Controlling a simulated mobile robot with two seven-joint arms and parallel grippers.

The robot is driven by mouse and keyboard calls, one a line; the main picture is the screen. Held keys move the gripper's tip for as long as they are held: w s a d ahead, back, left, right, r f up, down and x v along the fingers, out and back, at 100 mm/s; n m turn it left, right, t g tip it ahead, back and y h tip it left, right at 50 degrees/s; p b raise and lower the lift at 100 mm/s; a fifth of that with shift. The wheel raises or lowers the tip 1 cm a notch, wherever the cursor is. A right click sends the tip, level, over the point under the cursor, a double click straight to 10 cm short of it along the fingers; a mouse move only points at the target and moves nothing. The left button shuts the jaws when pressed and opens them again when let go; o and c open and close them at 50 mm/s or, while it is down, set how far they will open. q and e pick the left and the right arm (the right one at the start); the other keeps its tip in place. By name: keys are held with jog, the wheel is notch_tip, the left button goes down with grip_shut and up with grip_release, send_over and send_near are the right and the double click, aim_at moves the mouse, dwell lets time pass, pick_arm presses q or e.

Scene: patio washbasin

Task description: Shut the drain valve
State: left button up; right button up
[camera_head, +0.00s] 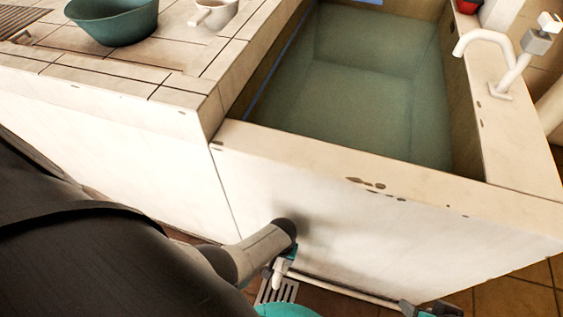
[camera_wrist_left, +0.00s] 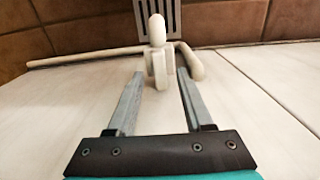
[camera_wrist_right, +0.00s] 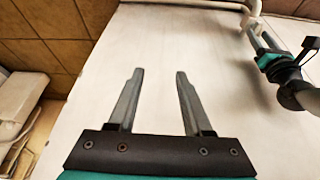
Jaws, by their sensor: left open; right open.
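The drain valve, a small off-white handle (camera_wrist_left: 157,47) on a white pipe (camera_wrist_left: 100,55), shows at the foot of the basin wall in the left wrist view. My left gripper (camera_wrist_left: 160,76) is open, with its two fingers on either side of the handle's near end. I cannot tell whether they touch it. In the head view, the valve (camera_head: 278,272) is partly hidden by my left arm. My right gripper (camera_wrist_right: 159,76) is open and empty in front of the white basin wall, to the right of the valve in the head view.
A floor drain grate (camera_head: 277,291) lies below the valve. A green bowl (camera_head: 113,20) and a small white pot (camera_head: 214,13) sit on the counter at left.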

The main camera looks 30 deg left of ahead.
aim_at(281, 261)
pick_arm(q)
notch_tip(281, 261, up, 5)
jog(key=p, duration=0.4)
notch_tip(281, 261, up, 9)
jog(key=p, duration=0.7)
pick_arm(e)
jog(key=s+d+f+g, duration=0.1)
jog(key=s+d+f, duration=0.2)
jog(key=f, duration=0.6)
jog(key=s+d+f+g+h, duration=0.1)
jog(key=s+d+f, duration=0.2)
jog(key=s+f, duration=0.5)
jog(key=shift+s+d+f, duration=0.15)
jog(key=shift+d+f, duration=0.2)
jog(key=shift+f, duration=0.75)
